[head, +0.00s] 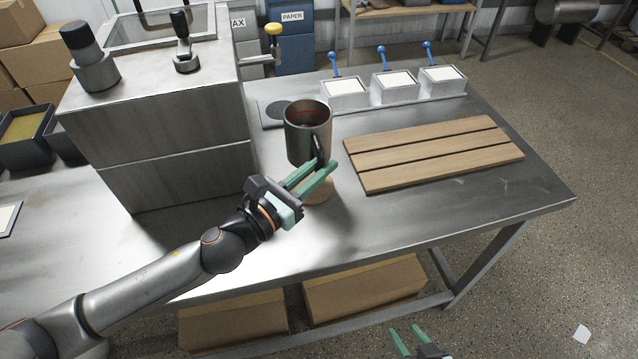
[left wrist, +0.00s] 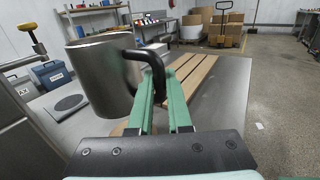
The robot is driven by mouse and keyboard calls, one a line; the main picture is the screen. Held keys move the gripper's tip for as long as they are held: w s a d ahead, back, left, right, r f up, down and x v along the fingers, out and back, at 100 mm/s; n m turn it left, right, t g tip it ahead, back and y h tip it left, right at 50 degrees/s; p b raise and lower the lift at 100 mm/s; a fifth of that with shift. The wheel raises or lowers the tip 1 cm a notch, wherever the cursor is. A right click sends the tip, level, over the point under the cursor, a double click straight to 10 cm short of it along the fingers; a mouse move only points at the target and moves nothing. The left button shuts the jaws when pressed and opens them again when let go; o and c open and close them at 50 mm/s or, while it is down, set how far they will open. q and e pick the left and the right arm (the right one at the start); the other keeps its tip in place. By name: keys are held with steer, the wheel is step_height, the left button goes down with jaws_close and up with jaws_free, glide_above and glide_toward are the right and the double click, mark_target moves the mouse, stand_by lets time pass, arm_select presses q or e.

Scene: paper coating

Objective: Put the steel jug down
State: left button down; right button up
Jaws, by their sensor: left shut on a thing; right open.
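The steel jug (head: 303,140) is a grey metal cylinder with a black handle (head: 319,150), upright, with a reddish line inside. My left gripper (head: 325,168) is shut on the handle. In the left wrist view the jug (left wrist: 98,80) stands left of the green fingers (left wrist: 162,105), with the handle between them. A round wooden piece (head: 320,192) lies on the table, partly hidden under the gripper. Whether the jug's base touches anything is hard to tell. My right gripper (head: 405,340) is open and empty at the bottom edge, beyond the table front.
A dark plate with a round disc (head: 268,116) is behind the jug. A slatted wooden rack (head: 430,155) lies to the right. Several white-topped containers with blue handles (head: 394,88) stand at the back. A large steel box (head: 165,140) is left. The table's front right (head: 420,215) is clear.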

arm_select(q)
step_height(320, 180, down, 9)
steer(key=b, duration=0.3)
steer(key=shift+s, duration=0.1)
steer(key=shift+r, duration=0.1)
steer(key=c, duration=1.3)
jaws_free()
steer(key=shift+f, duration=0.2)
steer(key=o, duration=0.5)
steer(key=shift+c, duration=0.2)
steer(key=shift+r, duration=0.1)
